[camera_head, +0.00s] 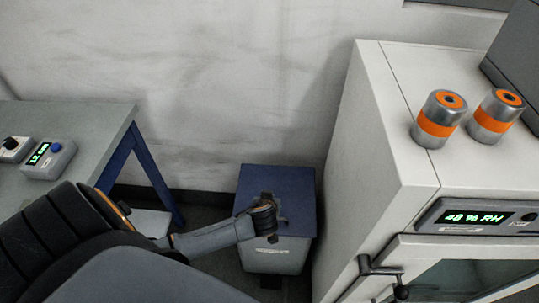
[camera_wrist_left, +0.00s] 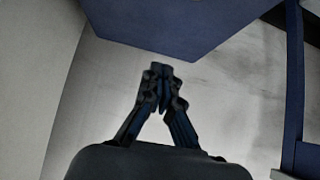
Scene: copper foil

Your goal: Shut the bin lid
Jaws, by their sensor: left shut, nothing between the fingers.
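The bin (camera_head: 273,258) is a light grey box with a blue lid (camera_head: 290,185), standing on the floor between the table and the cabinet. The lid appears to cover the top of the bin; I cannot tell whether it sits fully down. My left gripper (camera_head: 270,234) is over the front part of the lid, shut and empty. I cannot tell whether it touches the lid. In the left wrist view the shut fingers (camera_wrist_left: 160,72) point toward the blue lid (camera_wrist_left: 190,22). My right gripper is not in view.
A white cabinet (camera_head: 345,165) with a humidity display and door handle (camera_head: 380,268) stands close right of the bin. Two orange-banded metal cylinders (camera_head: 438,118) (camera_head: 495,117) are on it. A table (camera_head: 75,120) with blue legs and small devices (camera_head: 48,158) stands left.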

